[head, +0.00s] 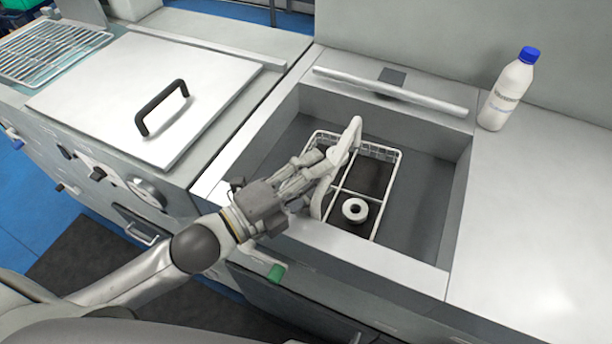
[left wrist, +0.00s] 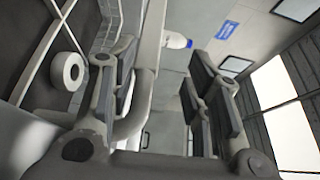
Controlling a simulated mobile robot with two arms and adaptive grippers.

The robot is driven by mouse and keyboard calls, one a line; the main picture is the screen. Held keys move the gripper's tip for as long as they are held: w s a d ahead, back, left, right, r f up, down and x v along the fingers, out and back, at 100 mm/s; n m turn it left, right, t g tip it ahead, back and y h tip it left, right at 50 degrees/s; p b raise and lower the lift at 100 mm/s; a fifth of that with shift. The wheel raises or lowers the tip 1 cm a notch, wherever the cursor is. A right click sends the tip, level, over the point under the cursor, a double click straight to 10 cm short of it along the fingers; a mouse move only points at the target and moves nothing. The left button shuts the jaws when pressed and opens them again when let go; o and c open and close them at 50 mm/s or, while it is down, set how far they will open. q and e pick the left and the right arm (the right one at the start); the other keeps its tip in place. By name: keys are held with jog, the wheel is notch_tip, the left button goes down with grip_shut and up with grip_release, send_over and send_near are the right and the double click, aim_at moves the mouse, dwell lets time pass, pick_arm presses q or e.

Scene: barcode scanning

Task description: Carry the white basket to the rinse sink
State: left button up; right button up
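The white basket (head: 399,176) is a wire basket that sits inside a grey sink basin (head: 440,200), with a raised white handle (head: 353,133) on its left side. A white ring-shaped piece (head: 355,210) lies in it; the ring also shows in the left wrist view (left wrist: 68,71). My left gripper (head: 325,165) is at the handle. In the left wrist view my left gripper (left wrist: 165,95) has its fingers spread wide. The pale handle bar (left wrist: 136,97) shows close by the left-hand finger; I cannot tell whether they touch. My right gripper is not in view.
A white bottle with a blue cap (head: 509,90) stands on the counter right of the basin. A lid with a black handle (head: 163,106) covers the unit to the left. A metal rack (head: 48,52) lies at far left. The right counter (head: 545,210) is clear in front.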

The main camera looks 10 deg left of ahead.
pick_arm(q)
jog(key=shift+v, duration=0.85)
jog(key=shift+d+r, duration=0.1)
jog(key=shift+r, duration=0.05)
